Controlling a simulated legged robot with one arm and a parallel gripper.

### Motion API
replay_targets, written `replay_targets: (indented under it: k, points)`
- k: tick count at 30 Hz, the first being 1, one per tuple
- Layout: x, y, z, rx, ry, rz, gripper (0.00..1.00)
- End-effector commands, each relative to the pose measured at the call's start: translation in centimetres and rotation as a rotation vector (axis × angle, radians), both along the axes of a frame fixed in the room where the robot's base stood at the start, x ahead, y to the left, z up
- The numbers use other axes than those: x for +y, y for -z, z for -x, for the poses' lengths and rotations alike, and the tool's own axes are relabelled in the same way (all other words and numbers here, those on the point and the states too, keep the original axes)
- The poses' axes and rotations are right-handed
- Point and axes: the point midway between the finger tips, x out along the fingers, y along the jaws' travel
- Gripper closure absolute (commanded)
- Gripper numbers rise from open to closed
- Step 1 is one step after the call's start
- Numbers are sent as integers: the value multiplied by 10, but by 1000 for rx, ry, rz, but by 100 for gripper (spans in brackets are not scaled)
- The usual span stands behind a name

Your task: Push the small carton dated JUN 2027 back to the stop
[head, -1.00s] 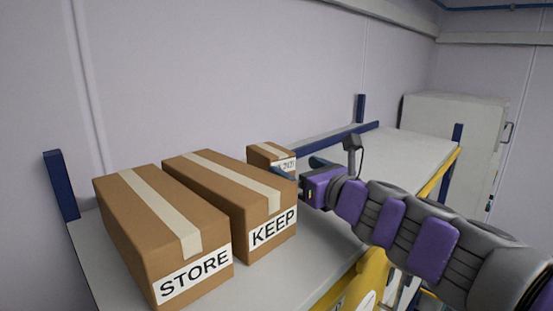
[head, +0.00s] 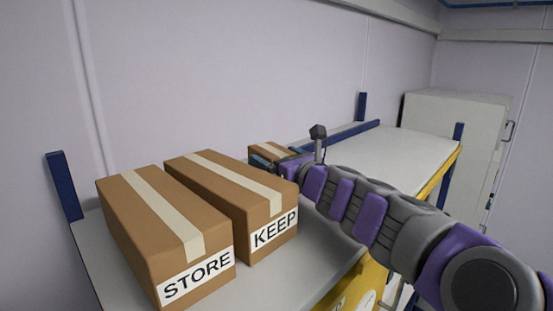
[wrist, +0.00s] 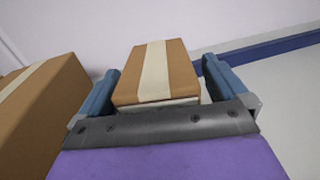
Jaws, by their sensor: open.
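The small carton (head: 268,151) is brown with a pale tape strip and sits on the shelf behind the KEEP box. In the wrist view the small carton (wrist: 154,72) lies between the two blue fingers of my gripper (wrist: 160,92). The fingers are apart, with a narrow gap visible on each side of the carton. Only the top edge of its white front label shows, so the date cannot be read now. In the head view my gripper (head: 277,163) is at the carton's front and partly hides it. The blue stop rail (wrist: 265,46) runs along the back, right of the carton.
The KEEP box (head: 215,180) stands close on the carton's left, with the STORE box (head: 150,210) further left. The white shelf (head: 405,155) is clear to the right. A blue post (head: 361,107) stands at the back edge.

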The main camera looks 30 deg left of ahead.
Motion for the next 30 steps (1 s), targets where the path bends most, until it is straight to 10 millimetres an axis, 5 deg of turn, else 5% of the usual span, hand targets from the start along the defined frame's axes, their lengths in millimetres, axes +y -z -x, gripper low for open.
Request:
replay_targets:
  k: [22, 30]
  points:
    - [3, 1, 0, 0, 0, 2, 68]
    - [0, 1, -3, 1, 1, 3, 69]
